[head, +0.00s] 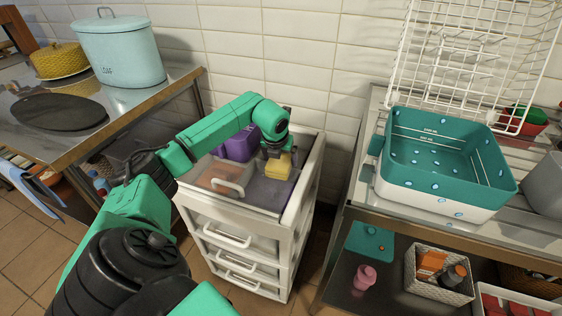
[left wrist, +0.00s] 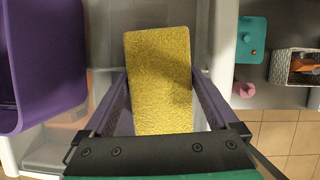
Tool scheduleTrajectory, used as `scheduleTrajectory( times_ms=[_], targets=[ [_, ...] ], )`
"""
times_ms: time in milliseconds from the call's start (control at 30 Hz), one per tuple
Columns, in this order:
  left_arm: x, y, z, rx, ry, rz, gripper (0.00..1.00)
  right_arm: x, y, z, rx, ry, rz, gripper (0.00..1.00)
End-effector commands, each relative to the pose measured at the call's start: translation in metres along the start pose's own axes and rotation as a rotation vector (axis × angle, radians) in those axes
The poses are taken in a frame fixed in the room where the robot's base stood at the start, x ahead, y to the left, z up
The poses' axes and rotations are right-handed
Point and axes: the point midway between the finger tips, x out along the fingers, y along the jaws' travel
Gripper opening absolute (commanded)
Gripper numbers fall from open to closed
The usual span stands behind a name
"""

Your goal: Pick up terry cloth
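The terry cloth is a yellow, rough-textured rectangular piece (head: 278,168). It lies in the top of a white drawer cart, at the right side, and also shows large in the left wrist view (left wrist: 160,65). My left gripper (head: 273,152) is directly over it, pointing down. In the left wrist view, its two fingers (left wrist: 160,88) stand wide apart, one on each side of the cloth, close to its edges. A narrow gap shows on the right; whether the left finger touches is unclear. My right gripper is not in view.
The drawer cart (head: 222,228) has a purple container (head: 238,146) left of the cloth. A table at left bears a blue tin (head: 118,55). Tiled wall stands behind.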

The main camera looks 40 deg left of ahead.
Motion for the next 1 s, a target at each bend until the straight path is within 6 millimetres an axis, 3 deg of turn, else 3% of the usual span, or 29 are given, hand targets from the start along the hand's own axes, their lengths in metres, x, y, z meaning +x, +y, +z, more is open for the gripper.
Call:
scheduleTrajectory(
  times_ms=[33,100,400,567,667,1000],
  targets=[
    [0.000,0.000,0.000,0.000,0.000,0.000,0.69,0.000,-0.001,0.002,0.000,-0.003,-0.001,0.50],
    [0.000,0.000,0.000,0.000,0.000,0.000,0.43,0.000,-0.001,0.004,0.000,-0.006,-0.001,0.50],
    [-0.002,0.000,0.001,-0.001,-0.001,-0.001,0.42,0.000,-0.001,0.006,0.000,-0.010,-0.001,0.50],
    [-0.017,0.000,0.008,-0.001,-0.004,-0.002,0.42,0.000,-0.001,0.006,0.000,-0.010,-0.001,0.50],
    [-0.038,0.000,0.017,-0.001,-0.006,-0.001,0.42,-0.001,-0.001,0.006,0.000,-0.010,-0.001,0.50],
    [-0.153,-0.001,0.064,-0.003,-0.005,-0.004,0.42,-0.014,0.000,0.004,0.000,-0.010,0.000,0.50]
  ],
)
